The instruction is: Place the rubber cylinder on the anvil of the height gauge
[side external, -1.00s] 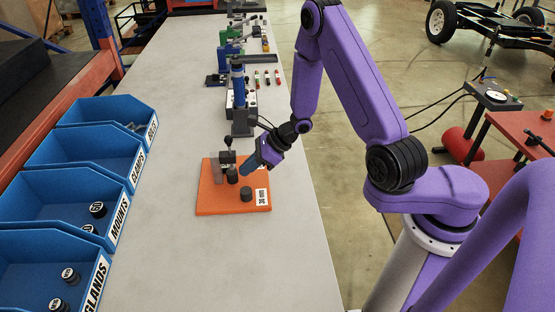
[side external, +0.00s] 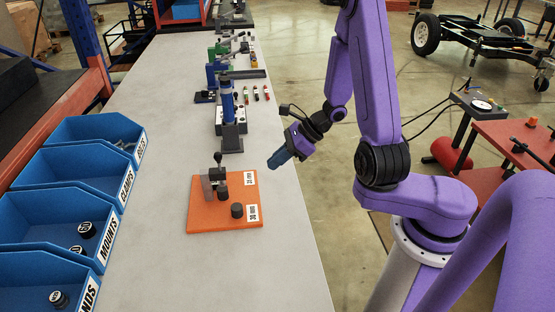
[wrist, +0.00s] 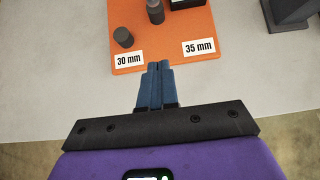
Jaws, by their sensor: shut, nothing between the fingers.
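An orange board (side external: 205,220) on the bench carries the height gauge (side external: 207,188), a grey block with a dark upright part and head. A dark cylinder (side external: 222,193) stands upright close against the gauge, below its head; I cannot tell exactly how it rests on the anvil. It also shows in the wrist view (wrist: 156,14). A second dark cylinder (side external: 237,211) stands upright on the board by the "30 mm" label; the wrist view shows it too (wrist: 123,38). My gripper (side external: 272,165) is shut and empty, right of the board and above the bench, touching neither cylinder.
Blue bins (side external: 90,185) line the left side. A tall blue-column stand (side external: 228,105) and other bench tools stand behind the board. The bench right of the board is clear up to its edge.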

